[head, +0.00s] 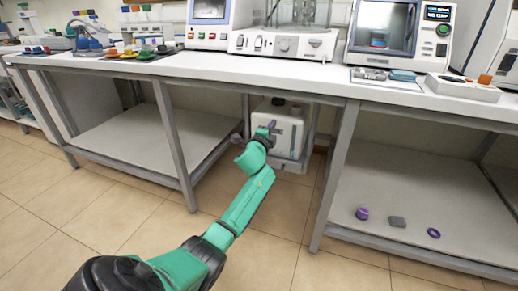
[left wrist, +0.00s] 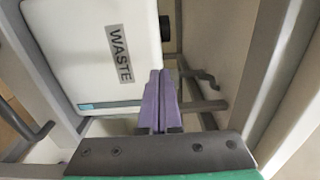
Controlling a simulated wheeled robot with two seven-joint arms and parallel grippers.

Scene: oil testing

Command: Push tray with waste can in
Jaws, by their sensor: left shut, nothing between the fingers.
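The white waste can (head: 291,130) stands under the bench, in the gap between the two lower shelves. It rests on a grey tray (head: 290,165) near the floor. My left gripper (head: 271,125) reaches in from the left and overlaps the can's front in the head view. Its purple fingers (left wrist: 157,76) are shut and empty, beside the can in the left wrist view. I cannot tell whether they touch anything. The arm hides part of the can's left side. My right gripper is not in view.
Grey bench legs (head: 335,175) and the left lower shelf (head: 145,135) flank the gap. Small items, including a purple ring (head: 433,233), lie on the right lower shelf (head: 420,200). Instruments stand on the white bench top (head: 200,65). Tiled floor in front is clear.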

